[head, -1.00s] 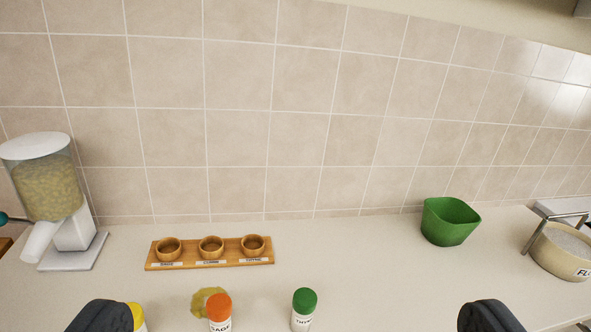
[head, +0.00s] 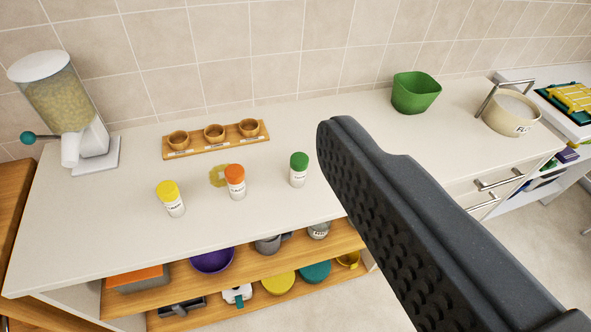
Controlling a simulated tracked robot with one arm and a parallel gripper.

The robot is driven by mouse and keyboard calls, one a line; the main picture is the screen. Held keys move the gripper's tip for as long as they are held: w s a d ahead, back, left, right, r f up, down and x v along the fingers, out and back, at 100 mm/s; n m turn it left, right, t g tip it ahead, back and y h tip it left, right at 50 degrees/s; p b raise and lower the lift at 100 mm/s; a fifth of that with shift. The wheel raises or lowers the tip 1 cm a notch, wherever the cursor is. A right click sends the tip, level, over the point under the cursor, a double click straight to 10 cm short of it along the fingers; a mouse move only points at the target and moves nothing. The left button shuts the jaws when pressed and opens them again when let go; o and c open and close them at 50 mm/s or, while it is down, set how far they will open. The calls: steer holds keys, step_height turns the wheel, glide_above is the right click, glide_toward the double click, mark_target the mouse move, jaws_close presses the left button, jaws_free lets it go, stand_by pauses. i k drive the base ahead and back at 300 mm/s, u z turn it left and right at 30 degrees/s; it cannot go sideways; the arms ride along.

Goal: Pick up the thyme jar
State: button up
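The thyme jar (head: 298,178) is a small white jar with a green cap, standing upright on the white countertop (head: 120,225). Its label was readable in part earlier and is too small to read now. One large black finger of my gripper (head: 410,220) fills the right of the view, its tip just right of the jar in the picture. Its studded inner pad is bare and faces down-left. The other finger is out of view. The gripper holds nothing that I can see.
An orange-capped jar (head: 236,187) and a yellow-capped jar (head: 173,203) stand left of the thyme jar. A wooden rack (head: 195,147) with three cups lies behind. A green bin (head: 414,94), a flour pot (head: 508,117) and a dispenser (head: 48,105) stand around. Shelves are below.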

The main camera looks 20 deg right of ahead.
mark_target(299, 161)
steer(key=z, duration=2.65)
steer(key=k, duration=0.8)
steer(key=u, duration=1)
steer(key=i, duration=1)
steer(key=u, duration=0.05)
